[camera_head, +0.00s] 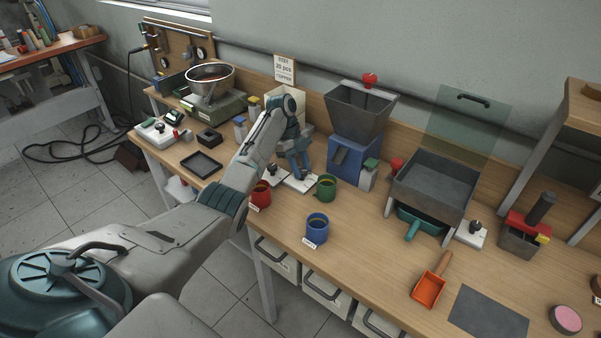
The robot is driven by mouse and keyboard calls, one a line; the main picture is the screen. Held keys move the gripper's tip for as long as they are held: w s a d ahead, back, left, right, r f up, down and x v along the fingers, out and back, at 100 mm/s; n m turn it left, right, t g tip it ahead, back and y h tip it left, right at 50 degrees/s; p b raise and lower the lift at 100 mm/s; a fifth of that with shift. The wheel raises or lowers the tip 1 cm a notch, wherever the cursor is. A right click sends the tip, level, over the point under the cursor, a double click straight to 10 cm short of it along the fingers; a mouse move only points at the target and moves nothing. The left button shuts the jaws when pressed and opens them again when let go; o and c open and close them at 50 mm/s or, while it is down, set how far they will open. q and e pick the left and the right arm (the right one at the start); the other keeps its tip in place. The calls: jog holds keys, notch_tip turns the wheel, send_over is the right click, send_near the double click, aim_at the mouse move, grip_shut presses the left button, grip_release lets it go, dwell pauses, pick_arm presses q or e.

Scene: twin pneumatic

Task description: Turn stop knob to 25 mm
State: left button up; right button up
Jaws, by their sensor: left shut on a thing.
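My left arm reaches over the bench from the left. My left gripper (301,175) points down over a white base plate (306,187) in front of the blue machine. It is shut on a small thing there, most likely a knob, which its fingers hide. Another small dark knob (271,168) stands on a white plate just left of the gripper. A further dark knob (475,227) on a white plate stands to the right, beside the grey tray. I cannot read any millimetre scale or knob setting. My right gripper is not in view.
Red (260,196), green (326,188) and blue (317,230) cups stand close in front of the gripper. A blue machine (350,158) with a grey hopper is just right. An orange scoop (431,285) lies right of an open stretch of bench.

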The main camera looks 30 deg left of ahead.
pick_arm(q)
jog(key=shift+w+m+g+b, duration=0.1)
jog(key=shift+m+g+b, duration=0.2)
jog(key=shift+m+b, duration=0.45)
jog(key=shift+m, duration=0.25)
jog(key=o, duration=1)
jog(key=shift+c, duration=0.2)
